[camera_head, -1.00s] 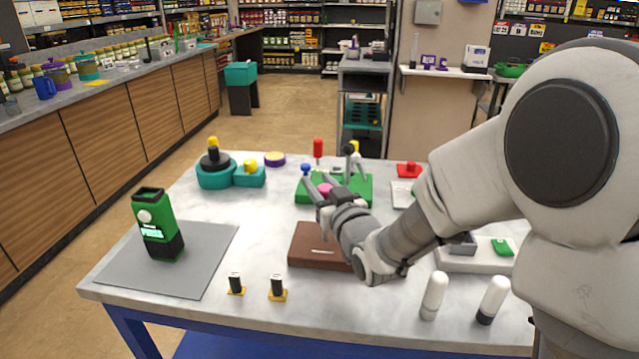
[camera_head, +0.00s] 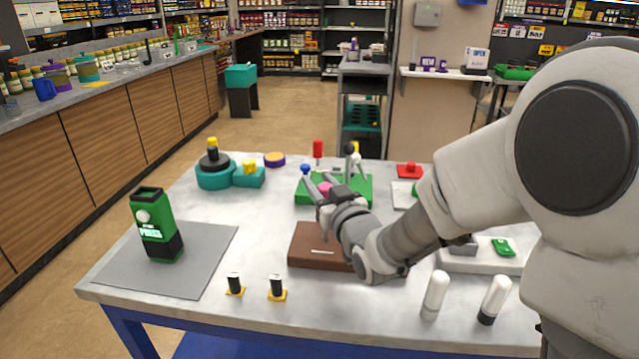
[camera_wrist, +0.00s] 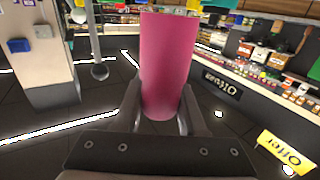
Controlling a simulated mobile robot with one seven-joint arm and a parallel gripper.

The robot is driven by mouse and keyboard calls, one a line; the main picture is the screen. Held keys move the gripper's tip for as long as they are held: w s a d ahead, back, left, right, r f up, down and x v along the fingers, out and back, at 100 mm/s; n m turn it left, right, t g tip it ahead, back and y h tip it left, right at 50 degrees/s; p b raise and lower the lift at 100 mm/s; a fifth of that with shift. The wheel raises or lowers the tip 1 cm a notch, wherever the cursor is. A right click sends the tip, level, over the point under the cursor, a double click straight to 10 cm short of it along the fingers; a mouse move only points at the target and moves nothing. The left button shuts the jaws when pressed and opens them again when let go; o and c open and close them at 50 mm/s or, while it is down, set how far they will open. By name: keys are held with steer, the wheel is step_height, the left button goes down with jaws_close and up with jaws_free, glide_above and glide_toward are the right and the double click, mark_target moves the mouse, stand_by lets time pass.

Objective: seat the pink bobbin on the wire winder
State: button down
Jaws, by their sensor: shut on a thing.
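The pink bobbin (camera_head: 325,187) is a plain cylinder held by my gripper (camera_head: 318,186) at the green base (camera_head: 357,190), which looks like the wire winder. In the wrist view the bobbin (camera_wrist: 168,60) fills the middle between the two fingers of my gripper (camera_wrist: 160,112), which are shut on it. The base carries a blue knob (camera_head: 305,168), a red-topped post (camera_head: 318,150) and a black-balled grey post. The bobbin's far end and any spindle under it are hidden; I cannot tell whether it touches the base.
A brown block (camera_head: 308,246) lies in front, under my forearm. A teal device (camera_head: 216,174) stands left of the base. A green-and-black meter (camera_head: 157,226) stands on a grey mat (camera_head: 203,268). Two white cylinders (camera_head: 436,294) stand front right.

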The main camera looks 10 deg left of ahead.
steer(key=shift+f+b, duration=2.5)
steer(key=shift+b, duration=1.05)
stand_by(1.1)
stand_by(0.3)
steer(key=shift+c, duration=2)
jaws_free()
steer(key=shift+r, duration=0.1)
step_height(320, 180, up, 9)
steer(key=p, duration=0.4)
